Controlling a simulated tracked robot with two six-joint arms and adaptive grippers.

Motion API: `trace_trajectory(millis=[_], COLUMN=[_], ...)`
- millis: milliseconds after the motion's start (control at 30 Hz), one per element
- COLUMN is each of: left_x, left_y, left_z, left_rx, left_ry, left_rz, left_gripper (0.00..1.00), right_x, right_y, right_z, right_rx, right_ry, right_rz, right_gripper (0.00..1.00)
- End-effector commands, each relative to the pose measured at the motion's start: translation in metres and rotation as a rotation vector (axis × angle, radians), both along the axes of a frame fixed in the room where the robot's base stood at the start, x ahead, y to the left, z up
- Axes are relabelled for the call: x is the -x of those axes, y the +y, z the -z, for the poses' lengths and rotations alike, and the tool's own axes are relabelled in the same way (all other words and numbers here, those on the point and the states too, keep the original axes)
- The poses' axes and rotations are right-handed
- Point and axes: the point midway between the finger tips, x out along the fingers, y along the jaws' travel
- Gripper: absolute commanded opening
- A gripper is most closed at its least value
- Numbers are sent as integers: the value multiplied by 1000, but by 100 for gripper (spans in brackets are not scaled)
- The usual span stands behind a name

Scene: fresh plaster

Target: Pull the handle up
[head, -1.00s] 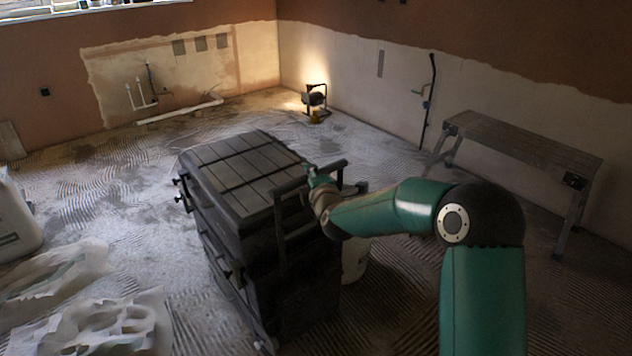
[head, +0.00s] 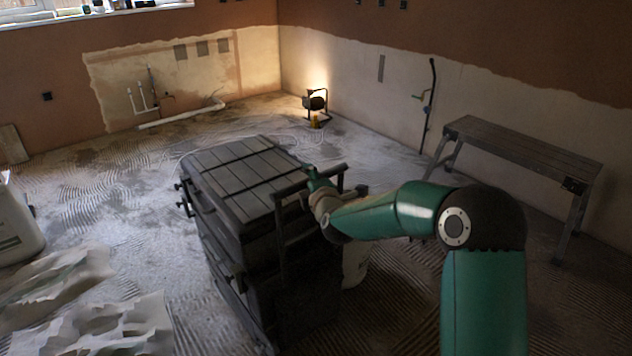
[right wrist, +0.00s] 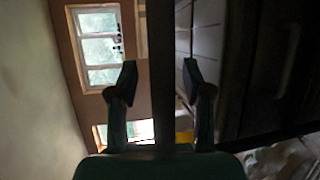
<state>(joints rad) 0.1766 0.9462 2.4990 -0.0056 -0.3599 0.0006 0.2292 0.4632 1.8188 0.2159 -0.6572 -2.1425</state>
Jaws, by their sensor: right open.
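A black tool chest (head: 235,185) with a slatted lid stands on the floor in the middle of the head view. Its dark handle (head: 290,187) is a bar on posts at the chest's right side. My right gripper (head: 311,178) is at the bar, partly hidden at this angle. In the right wrist view, the handle bar (right wrist: 163,65) runs between the two spread fingers of my right gripper (right wrist: 160,85), with gaps visible on both sides. My left gripper is out of view.
A pale bucket (head: 355,262) stands close behind the chest, below my right arm. A work bench (head: 525,150) stands along the right wall. Crumpled sheets (head: 100,320) and a white container (head: 15,225) lie at left. A lit work lamp (head: 315,103) stands at the back.

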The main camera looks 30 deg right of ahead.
Motion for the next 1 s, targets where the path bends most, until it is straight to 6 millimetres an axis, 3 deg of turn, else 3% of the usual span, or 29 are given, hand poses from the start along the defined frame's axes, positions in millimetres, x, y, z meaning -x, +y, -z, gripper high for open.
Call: trace_trajectory(millis=[267, 700, 1000], left_x=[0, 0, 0], left_y=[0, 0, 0], left_z=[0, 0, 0], left_rx=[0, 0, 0], left_ry=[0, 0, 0], left_rz=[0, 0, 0], left_gripper=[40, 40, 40], right_x=[23, 98, 111], right_y=[7, 32, 37], right_z=[-5, -19, -20], right_rx=[0, 0, -1], right_ry=[0, 0, 2], right_rz=[0, 0, 0], right_gripper=[50, 50, 50])
